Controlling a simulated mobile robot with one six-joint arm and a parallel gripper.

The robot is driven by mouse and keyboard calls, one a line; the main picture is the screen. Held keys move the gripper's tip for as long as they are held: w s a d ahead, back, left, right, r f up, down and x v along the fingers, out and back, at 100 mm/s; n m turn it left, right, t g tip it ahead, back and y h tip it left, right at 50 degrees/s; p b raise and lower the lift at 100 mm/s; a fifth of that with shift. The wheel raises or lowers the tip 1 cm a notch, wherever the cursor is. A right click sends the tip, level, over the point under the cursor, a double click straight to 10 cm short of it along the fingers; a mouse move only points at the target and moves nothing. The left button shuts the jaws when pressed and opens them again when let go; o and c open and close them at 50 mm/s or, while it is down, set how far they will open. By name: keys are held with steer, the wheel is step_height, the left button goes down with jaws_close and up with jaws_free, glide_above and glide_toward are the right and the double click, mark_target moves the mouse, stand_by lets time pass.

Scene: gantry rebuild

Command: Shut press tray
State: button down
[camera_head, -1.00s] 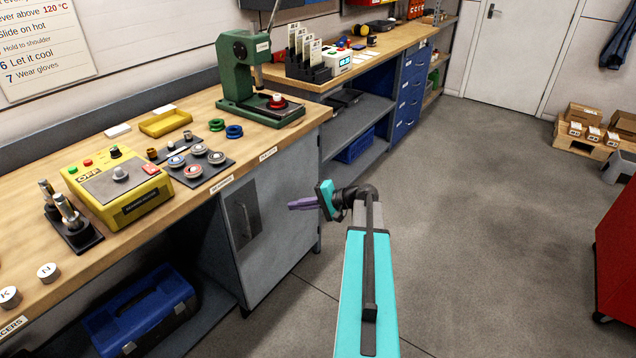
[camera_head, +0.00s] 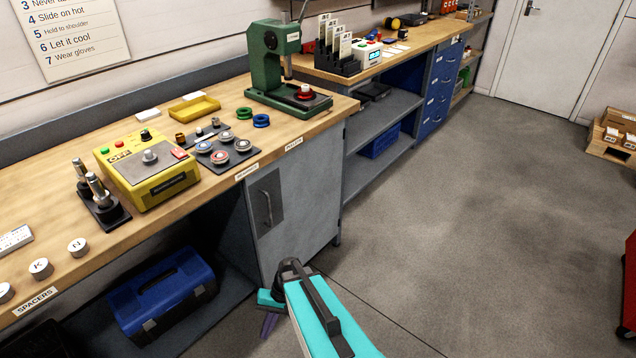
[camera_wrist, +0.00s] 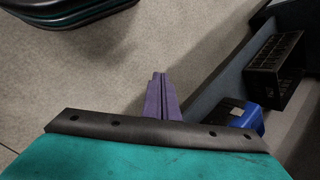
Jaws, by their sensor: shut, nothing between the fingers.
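The green press (camera_head: 267,56) stands on the workbench, near its right end. A dark plate (camera_head: 318,103) sits at the front of its base with a red-and-white round piece (camera_head: 304,92) on it. I cannot tell whether this plate is the tray or how far out it stands. My gripper (camera_head: 268,326) is low in front of the grey bench cabinet, well below and apart from the press. Its purple fingers point down and are shut and empty. The closed fingers also show in the wrist view (camera_wrist: 162,85), above the floor.
The bench holds a yellow control box (camera_head: 150,175), a dark plate of round parts (camera_head: 235,163), a yellow tray (camera_head: 194,108) and blue and green rings. A blue toolbox (camera_head: 162,295) lies on the lower shelf. Open floor (camera_head: 450,200) lies to the right.

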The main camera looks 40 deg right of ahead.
steer(key=s+a+f+n+g+h, duration=0.2)
steer(key=s+f+n+h, duration=0.1)
steer(key=s, duration=0.6)
steer(key=s+a+f+n+g+h, duration=0.2)
steer(key=s+a+f+n+h, duration=0.1)
steer(key=s, duration=0.6)
steer(key=shift+s+f+g, duration=0.4)
steer(key=shift+f, duration=0.25)
